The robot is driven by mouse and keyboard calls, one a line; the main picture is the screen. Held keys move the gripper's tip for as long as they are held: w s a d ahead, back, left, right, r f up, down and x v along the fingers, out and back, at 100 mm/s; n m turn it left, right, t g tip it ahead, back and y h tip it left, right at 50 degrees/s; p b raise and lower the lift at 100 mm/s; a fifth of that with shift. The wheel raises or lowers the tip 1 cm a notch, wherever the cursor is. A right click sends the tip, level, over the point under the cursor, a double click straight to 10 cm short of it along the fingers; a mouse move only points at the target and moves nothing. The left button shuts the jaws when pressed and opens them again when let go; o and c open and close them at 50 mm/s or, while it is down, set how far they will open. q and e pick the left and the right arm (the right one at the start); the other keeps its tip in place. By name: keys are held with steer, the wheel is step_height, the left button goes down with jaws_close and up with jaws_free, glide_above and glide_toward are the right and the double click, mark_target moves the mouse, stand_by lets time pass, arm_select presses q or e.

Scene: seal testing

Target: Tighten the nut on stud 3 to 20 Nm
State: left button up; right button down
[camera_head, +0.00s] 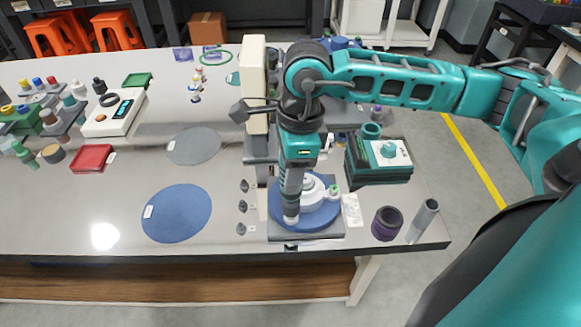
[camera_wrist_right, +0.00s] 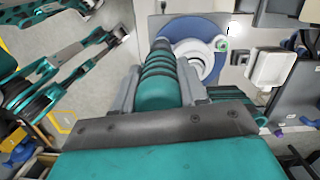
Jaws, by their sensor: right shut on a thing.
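My right gripper (camera_head: 297,160) points down over the test fixture and is shut on a driver-like tool (camera_head: 291,205). In the right wrist view, its grey fingers (camera_wrist_right: 158,88) clasp the tool's teal ribbed handle (camera_wrist_right: 157,75). The tool's lower end is over the left front of a white round flange (camera_head: 313,190) on a blue disc (camera_head: 318,216). Whether it touches a nut or stud is hidden. The flange also shows in the right wrist view (camera_wrist_right: 207,65). Several dark nut-like pieces (camera_head: 242,206) stand beside small labels left of the fixture. Stud numbers are unreadable.
A beige column (camera_head: 254,85) rises behind the fixture. Right of it are a stack of teal-dark boxes (camera_head: 380,172), a dark purple cup (camera_head: 387,223) and a grey cylinder (camera_head: 424,220).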

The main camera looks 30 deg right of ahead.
steer(key=shift+f+b, duration=0.6)
steer(key=shift+f, duration=0.05)
stand_by(0.5)
steer(key=shift+f, duration=0.1)
stand_by(0.4)
stand_by(0.4)
steer(key=shift+r+p, duration=1.3)
steer(key=shift+r, duration=1.3)
